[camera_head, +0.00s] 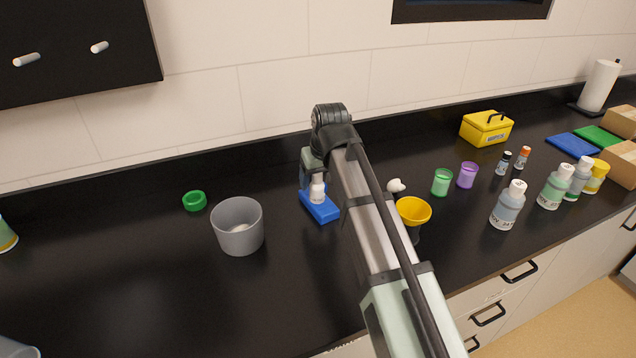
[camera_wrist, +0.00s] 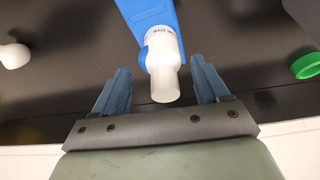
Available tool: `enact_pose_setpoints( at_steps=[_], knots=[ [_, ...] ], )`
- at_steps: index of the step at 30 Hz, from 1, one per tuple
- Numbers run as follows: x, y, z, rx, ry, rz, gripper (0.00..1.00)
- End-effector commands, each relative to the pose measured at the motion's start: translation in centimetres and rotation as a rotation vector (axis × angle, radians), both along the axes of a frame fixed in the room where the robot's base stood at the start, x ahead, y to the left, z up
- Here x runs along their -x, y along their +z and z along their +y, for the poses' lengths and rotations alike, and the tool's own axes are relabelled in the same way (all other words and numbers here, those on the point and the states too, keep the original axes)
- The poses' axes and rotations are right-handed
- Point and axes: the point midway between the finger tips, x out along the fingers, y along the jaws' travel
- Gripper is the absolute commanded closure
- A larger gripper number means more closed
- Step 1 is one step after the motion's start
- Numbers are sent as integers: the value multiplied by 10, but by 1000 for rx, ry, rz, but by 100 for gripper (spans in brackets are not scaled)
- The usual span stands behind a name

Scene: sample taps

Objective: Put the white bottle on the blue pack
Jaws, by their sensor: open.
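The white bottle (camera_head: 317,190) appears to stand upright on the blue pack (camera_head: 322,211), under the end of my arm. In the wrist view the white bottle (camera_wrist: 163,62) shows its cap towards the camera and dark lettering on its side. The blue pack (camera_wrist: 146,12) lies under and beyond it. My gripper (camera_wrist: 160,70) is open, one blue finger on each side of the bottle, with a visible gap at both sides. In the head view my arm hides part of my gripper (camera_head: 312,180) and the pack's surroundings.
A grey bin (camera_head: 238,232) and a green ring (camera_head: 194,201) are to the left. A yellow funnel-like cup (camera_head: 413,211) and a small white item (camera_head: 396,185) are close on the right. Several bottles and cups stand farther right. The back wall is close behind.

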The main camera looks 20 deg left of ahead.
Motion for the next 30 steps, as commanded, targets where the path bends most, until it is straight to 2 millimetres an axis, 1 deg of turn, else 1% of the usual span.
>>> enact_pose_setpoints(
  at_steps=[1, 9, 15, 21, 30],
  knots=[
    [1, 9, -2, -1, 0, -1, 26],
    [11, 51, -11, -1, 0, -1, 26],
    [16, 76, -17, -1, 0, -1, 26],
    [19, 89, -20, -1, 0, -1, 26],
    [20, 92, -20, 1, 0, 1, 26]
  ],
)
